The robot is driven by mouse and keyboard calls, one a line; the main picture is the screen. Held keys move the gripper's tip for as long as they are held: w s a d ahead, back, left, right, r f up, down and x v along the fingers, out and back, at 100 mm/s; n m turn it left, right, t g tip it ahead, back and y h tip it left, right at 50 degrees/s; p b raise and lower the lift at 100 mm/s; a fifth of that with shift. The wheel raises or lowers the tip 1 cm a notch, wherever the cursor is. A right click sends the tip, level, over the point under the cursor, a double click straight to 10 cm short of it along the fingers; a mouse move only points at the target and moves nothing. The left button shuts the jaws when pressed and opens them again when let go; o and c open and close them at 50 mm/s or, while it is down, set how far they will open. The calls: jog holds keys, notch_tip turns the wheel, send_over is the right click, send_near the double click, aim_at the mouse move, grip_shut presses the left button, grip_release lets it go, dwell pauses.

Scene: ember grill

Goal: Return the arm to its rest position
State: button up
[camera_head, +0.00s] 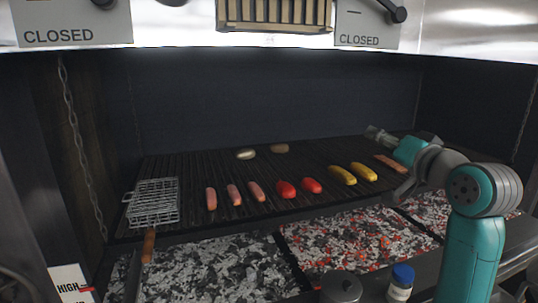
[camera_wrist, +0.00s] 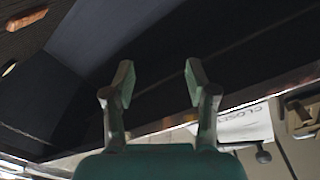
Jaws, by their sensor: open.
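My arm rises at the right of the head view. My gripper (camera_head: 374,132) is at the back right, over the rear part of the grill grate (camera_head: 205,160), and points left toward the back wall. In the wrist view its two fingers (camera_wrist: 160,82) stand well apart with nothing between them. The gripper touches no food that I can see. A brown sausage (camera_head: 391,164) lies on the grate below and to the right of the fingertips.
Pink sausages (camera_head: 234,195), red pieces (camera_head: 286,189) and yellow pieces (camera_head: 343,175) lie on the grate. A wire basket (camera_head: 153,203) is at the left. Coals (camera_head: 350,245) glow below. A blue-capped container (camera_head: 401,281) stands in front. A CLOSED sign (camera_wrist: 246,123) shows in the wrist view.

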jog(key=s+a+f+h, duration=0.1)
jog(key=s+f, duration=0.3)
jog(key=f, duration=0.8)
jog(key=s+a+f+m+h, duration=0.1)
jog(key=s+f, duration=0.2)
jog(key=f, duration=0.8)
jog(key=s+a+f+h, duration=0.1)
jog(key=s+f, duration=0.3)
jog(key=f, duration=0.8)
jog(key=s+a+f+n+g+h, duration=0.1)
jog(key=s+f, duration=0.6)
jog(key=s, duration=0.6)
jog(key=s+a+f+n+g+h, duration=0.1)
jog(key=s+f, duration=0.6)
jog(key=s, duration=0.5)
jog(key=s+a+r+n, duration=0.1)
jog(key=s+r+n, duration=0.2)
jog(key=s, duration=1.6)
jog(key=shift+s+a+g+y, duration=0.15)
jog(key=shift+s+g+y, duration=0.15)
jog(key=shift+s+g, duration=0.1)
jog(key=shift+w, duration=0.1)
